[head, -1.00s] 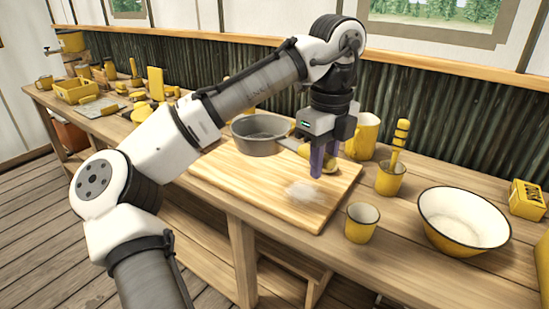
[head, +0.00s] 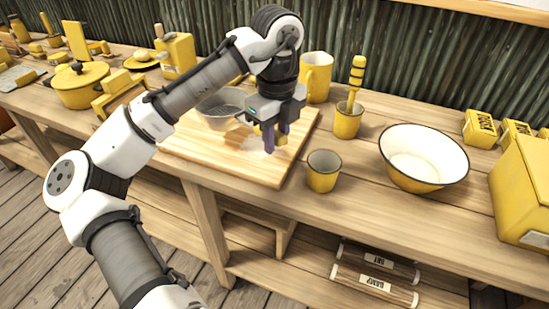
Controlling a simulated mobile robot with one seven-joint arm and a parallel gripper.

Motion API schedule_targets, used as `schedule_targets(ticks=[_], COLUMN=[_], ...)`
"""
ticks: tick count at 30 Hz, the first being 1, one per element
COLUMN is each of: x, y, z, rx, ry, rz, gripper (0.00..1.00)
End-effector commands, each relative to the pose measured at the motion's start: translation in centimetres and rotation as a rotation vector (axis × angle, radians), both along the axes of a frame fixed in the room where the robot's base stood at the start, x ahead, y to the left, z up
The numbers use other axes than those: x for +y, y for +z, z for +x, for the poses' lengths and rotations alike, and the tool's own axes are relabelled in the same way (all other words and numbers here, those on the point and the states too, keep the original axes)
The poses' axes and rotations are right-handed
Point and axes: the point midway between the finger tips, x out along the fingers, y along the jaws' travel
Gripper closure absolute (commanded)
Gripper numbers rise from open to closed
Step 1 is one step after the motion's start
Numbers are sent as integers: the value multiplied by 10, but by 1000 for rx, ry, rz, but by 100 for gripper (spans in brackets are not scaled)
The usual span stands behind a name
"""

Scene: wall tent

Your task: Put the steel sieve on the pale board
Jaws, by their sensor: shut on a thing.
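The steel sieve (head: 222,108) is a grey round bowl with a handle running right toward my gripper (head: 272,137). My gripper points down and is shut on the handle, which is mostly hidden by the jaws and shows a yellow part. The pale board (head: 235,164) lies on the wooden bench. The sieve's bowl shows over the far left part of the board, partly behind my arm. I cannot tell whether the sieve touches the board or hangs just above it. A whitish patch lies on the board near my fingertips.
A small yellow cup (head: 323,171) stands just right of the board. A yellow mug (head: 316,77) and a yellow pot with a ringed handle (head: 348,120) stand behind. A wide white bowl (head: 423,157) is further right. Yellow pots and boxes crowd the left.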

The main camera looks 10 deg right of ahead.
Motion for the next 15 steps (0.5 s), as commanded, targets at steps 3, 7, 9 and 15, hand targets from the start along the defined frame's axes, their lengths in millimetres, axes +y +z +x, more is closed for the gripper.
schedule_targets(ticks=[3, 7, 9, 15], x=[1, 1, 1, 1], y=[-16, -25, -34, -61], z=[0, 0, 0, 0], rx=[-1, -3, -1, -1], ry=[2, 2, 1, 1], rz=[2, 2, 1, 1], gripper=[100, 100, 100, 100])
